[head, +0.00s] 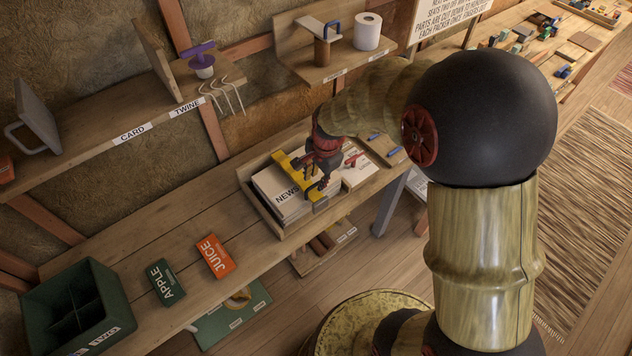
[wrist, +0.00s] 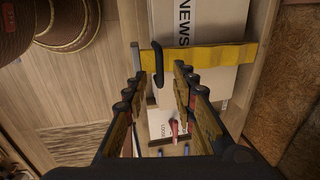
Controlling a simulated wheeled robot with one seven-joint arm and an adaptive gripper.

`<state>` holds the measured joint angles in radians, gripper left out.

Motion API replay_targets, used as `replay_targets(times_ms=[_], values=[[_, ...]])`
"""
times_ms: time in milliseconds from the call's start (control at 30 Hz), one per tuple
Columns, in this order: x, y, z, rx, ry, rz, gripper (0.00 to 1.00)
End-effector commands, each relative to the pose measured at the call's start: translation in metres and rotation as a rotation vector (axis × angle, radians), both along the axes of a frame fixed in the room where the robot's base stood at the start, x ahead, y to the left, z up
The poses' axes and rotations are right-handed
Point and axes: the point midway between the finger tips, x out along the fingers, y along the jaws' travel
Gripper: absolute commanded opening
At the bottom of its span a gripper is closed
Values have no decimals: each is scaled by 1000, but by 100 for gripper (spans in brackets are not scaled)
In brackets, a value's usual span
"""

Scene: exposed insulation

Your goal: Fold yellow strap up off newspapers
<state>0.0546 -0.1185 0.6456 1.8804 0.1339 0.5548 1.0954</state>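The white newspapers (head: 275,192), marked NEWS, lie in a wooden tray (head: 256,208) on the bench. They also show at the top of the wrist view (wrist: 225,20). The yellow strap (head: 291,166) lies across them; in the wrist view the strap (wrist: 212,56) runs flat from the tray's side to a grey end piece. A dark loop (wrist: 157,62) stands at the strap, in line with the gap between my fingers. My gripper (wrist: 158,80) is open above the tray, fingers apart. In the head view my gripper (head: 318,180) partly hides the strap; contact cannot be told.
White papers (head: 357,172) lie right of the newspapers. The bench between cartons and tray is clear. Shelves (head: 130,130) run along the wall behind.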

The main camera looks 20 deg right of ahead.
Motion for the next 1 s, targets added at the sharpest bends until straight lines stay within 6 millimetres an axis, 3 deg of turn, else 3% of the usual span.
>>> replay_targets(times_ms=[200,500,1000], values=[[3,1,-18,0,0,1,27],[4,1,-19,0,0,1,26],[3,1,-19,0,0,1,0]])
